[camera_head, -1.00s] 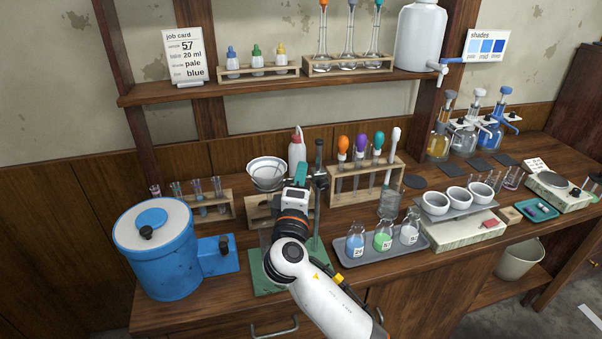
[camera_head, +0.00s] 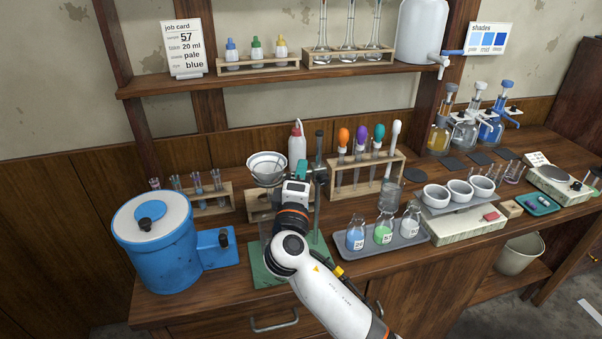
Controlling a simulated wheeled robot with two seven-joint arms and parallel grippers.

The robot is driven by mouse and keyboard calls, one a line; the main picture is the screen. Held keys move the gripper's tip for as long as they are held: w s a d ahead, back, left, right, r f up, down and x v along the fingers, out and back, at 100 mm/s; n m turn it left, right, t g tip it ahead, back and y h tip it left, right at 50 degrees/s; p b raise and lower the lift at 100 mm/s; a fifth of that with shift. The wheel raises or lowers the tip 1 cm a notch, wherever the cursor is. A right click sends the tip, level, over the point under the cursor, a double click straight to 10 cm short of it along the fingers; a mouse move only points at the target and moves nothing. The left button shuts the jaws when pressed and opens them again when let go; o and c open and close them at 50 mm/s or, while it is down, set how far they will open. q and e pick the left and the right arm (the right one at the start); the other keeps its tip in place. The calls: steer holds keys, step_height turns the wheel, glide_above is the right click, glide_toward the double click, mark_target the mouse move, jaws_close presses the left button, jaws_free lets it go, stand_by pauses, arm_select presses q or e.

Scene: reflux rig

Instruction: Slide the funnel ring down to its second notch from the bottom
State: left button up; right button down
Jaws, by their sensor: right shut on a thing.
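The white funnel (camera_head: 266,163) sits in its ring at the left of the upright stand rod (camera_head: 318,207). The stand has a green base (camera_head: 262,272) on the bench. My right gripper (camera_head: 301,168) has teal fingertips just right of the funnel and beside the rod. It is shut on the funnel ring's holder, and my gripper body and wrist hide most of the grip. The notches on the rod are too small to tell, so the ring's notch cannot be read. My left gripper is not in view.
A blue tank (camera_head: 155,252) stands left of the stand. A wooden rack (camera_head: 347,184) with colour-topped droppers and a grey tray (camera_head: 350,252) of flasks stand close on the right. A white bottle (camera_head: 297,145) is behind the funnel.

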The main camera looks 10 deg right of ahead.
step_height(320, 180, down, 7)
steer(key=b, duration=0.5)
steer(key=shift+f, duration=0.1)
steer(key=c, duration=1.5)
jaws_free()
steer(key=b+v, duration=0.3)
steer(key=v, duration=0.9)
